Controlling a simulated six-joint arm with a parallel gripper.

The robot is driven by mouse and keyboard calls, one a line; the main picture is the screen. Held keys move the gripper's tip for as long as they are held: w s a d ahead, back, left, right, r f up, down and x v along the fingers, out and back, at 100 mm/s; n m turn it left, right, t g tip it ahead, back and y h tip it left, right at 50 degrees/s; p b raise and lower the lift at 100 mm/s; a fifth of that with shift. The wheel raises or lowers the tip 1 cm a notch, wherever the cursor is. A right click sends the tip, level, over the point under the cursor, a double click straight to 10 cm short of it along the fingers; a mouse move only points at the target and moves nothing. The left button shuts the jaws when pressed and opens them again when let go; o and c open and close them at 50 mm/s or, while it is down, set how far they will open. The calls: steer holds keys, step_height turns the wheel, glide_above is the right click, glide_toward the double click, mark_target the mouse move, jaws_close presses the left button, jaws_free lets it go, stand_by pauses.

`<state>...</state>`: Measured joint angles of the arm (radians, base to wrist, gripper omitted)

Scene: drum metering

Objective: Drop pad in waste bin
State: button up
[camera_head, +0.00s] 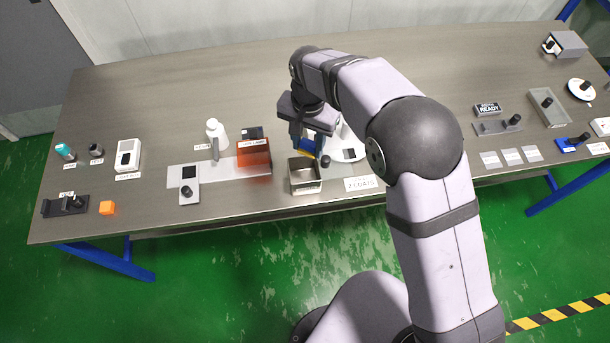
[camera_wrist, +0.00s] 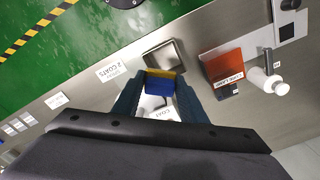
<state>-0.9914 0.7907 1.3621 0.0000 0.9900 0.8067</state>
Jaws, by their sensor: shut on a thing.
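My gripper (camera_head: 307,146) is shut on the pad, a small blue block with a yellow face (camera_wrist: 160,84). The pad shows between both fingers in the wrist view, and partly at the fingertips in the head view. The waste bin appears to be the open metal box (camera_head: 305,186) at the front edge of the table; its label is too small to read. The bin also shows in the wrist view (camera_wrist: 178,50), just past the pad. In the head view the pad is above the bin's far side, apart from it. The bin's inside looks empty.
A white round dish (camera_head: 350,154) stands right of the bin, partly hidden by my arm. An orange-red guard (camera_head: 254,153) and a white bottle (camera_head: 216,131) stand left of it. A "2 COATS" card (camera_head: 361,183) lies to the right. The back of the table is clear.

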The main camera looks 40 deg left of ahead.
steer(key=shift+s+d+m, duration=0.1)
steer(key=shift+d+m, duration=0.1)
steer(key=shift+m, duration=0.9)
steer(key=shift+f, duration=0.1)
steer(key=shift+f+b, duration=2.3)
steer(key=shift+f, duration=0.65)
steer(key=o, duration=1.2)
steer(key=shift+r, duration=0.1)
steer(key=shift+r+b, duration=1.3)
steer(key=shift+r, duration=2.3)
